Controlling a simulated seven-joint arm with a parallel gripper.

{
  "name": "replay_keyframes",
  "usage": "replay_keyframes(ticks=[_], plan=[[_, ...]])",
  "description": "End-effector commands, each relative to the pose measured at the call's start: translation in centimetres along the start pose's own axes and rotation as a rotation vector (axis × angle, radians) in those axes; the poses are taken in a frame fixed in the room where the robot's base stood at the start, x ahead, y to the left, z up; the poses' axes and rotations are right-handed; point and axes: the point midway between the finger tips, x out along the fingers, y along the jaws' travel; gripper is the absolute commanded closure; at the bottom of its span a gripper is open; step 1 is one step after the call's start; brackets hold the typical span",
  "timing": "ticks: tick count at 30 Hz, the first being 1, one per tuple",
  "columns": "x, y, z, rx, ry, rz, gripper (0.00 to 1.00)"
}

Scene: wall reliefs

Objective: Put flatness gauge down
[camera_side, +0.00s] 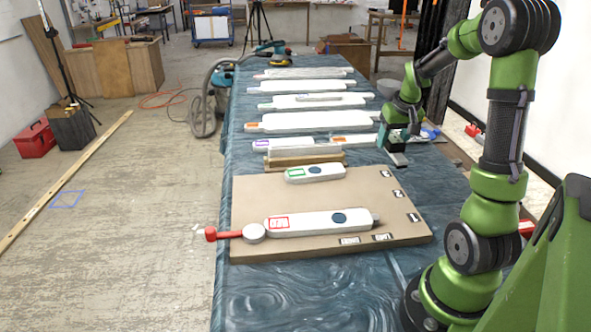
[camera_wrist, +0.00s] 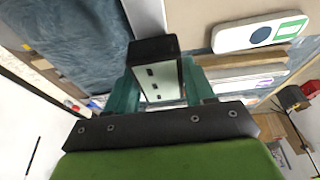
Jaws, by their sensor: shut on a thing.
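My gripper (camera_side: 395,138) is low over the right side of the table, just beyond the far right corner of the tan board. In the wrist view its teal fingers (camera_wrist: 163,88) are shut on a boxy thing with a black end and a pale face with dark marks, which I take as the flatness gauge (camera_wrist: 166,76). A pale grey bar (camera_wrist: 145,14) extends past its black end. In the side view a light grey foot (camera_side: 398,159) shows below the gripper, close to the table cloth. I cannot tell whether it touches.
The tan board (camera_side: 330,190) carries a long white relief piece (camera_side: 305,222) with a red label and a short one (camera_side: 315,172) with a green label. A wooden bar (camera_side: 303,159) lies behind them. Several white pieces line the blue table (camera_side: 300,290) farther back. Bare cloth lies right of the board.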

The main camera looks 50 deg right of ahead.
Motion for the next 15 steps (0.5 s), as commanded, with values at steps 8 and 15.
replay_keyframes(ticks=[8,15], plan=[[-2.4,-8.5,3.2,-0.344,-0.019,-0.138,0.82],[-4.0,-15.2,9.0,-0.896,-0.043,-0.298,0.82]])
